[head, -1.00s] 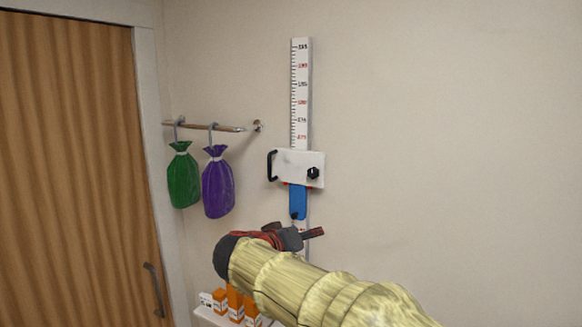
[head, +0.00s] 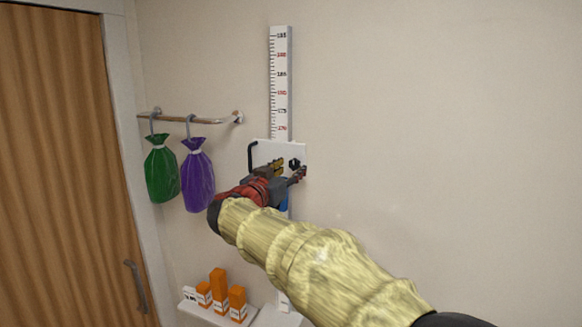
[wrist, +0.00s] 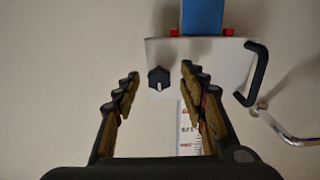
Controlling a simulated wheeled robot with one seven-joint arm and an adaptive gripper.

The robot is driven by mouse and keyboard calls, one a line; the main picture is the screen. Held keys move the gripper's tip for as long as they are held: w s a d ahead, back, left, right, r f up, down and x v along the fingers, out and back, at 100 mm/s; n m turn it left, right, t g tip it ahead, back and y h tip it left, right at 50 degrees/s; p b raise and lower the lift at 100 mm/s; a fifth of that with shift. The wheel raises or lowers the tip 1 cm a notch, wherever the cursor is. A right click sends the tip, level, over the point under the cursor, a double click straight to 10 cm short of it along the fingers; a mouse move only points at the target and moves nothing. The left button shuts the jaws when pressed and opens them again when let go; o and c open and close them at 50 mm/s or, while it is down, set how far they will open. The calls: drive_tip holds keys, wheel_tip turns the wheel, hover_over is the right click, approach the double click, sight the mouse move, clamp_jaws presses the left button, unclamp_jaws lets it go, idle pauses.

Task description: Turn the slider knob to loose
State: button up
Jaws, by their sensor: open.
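The slider is a white plate (head: 263,152) on a tall wall ruler (head: 281,80), with a black handle (head: 252,157) at its left. Its dark knob (head: 294,163) is on the right side of the plate. In the wrist view, which looks inverted, the knob (wrist: 159,79) has a pale mark pointing down the picture, and I cannot read any label by it. My gripper (head: 289,169) is open in front of the plate. In the wrist view the knob appears between the fingers (wrist: 159,72), apart from both. The gripper partly hides the blue part (wrist: 203,16).
A green bag (head: 161,170) and a purple bag (head: 198,176) hang from a rail (head: 190,118) left of the ruler. Orange boxes (head: 219,290) stand on a low white shelf (head: 208,315). A wooden door (head: 55,170) is at far left. The wall to the right is bare.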

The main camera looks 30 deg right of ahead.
drive_tip(key=shift+w+d, duration=0.35)
drive_tip(key=shift+d, duration=0.2)
drive_tip(key=c, duration=0.3)
drive_tip(key=c, duration=0.8)
